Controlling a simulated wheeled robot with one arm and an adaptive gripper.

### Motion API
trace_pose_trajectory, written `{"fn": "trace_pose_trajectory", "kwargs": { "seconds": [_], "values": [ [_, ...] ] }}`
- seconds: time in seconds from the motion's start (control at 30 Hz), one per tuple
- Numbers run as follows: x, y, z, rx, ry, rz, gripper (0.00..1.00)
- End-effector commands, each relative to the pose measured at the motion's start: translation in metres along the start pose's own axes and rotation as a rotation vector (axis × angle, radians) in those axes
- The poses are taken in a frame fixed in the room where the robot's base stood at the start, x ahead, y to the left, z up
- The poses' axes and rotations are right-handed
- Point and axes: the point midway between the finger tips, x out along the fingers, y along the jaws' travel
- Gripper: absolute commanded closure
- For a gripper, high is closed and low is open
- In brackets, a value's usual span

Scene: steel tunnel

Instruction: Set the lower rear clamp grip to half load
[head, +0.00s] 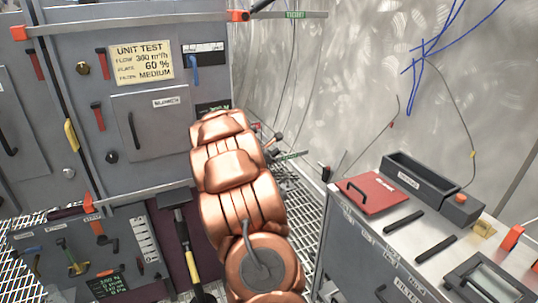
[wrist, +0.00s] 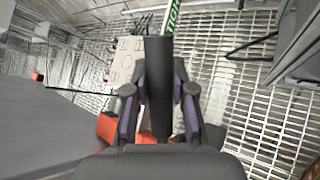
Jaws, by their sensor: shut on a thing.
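In the wrist view my gripper (wrist: 158,105) is shut on a dark grey bar, the clamp grip (wrist: 158,70), which stands upright between the two fingers. An orange-red block (wrist: 108,128) shows below and behind the fingers. A green scale strip (wrist: 172,14) runs out beyond the top of the grip; its lettering is cut off. In the head view my copper arm hides my gripper and most of the lower rear clamp. A lower green strip (head: 291,155) shows just right of the arm. The load reading cannot be made out.
A grey cabinet with a unit test label (head: 139,63) stands left of my arm. An upper clamp (head: 238,15) with a green strip sits at its top corner. A bench with a red lid (head: 378,194) and a black bin (head: 424,186) stands right. Grating floor lies between.

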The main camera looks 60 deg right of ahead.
Motion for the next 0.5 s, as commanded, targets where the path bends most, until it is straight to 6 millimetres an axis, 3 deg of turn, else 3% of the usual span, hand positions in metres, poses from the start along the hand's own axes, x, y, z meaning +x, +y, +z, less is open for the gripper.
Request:
{"fn": "trace_pose_trajectory", "kwargs": {
  "seconds": [0.3,0.33,0.5],
  "values": [
    [-0.0004,0.0018,-0.0003,0.001,0.002,0.004,1.00],
    [-0.0004,0.0018,-0.0003,0.000,0.002,0.004,0.75],
    [-0.0002,0.0011,-0.0001,0.001,0.002,0.002,0.57]
  ]
}}
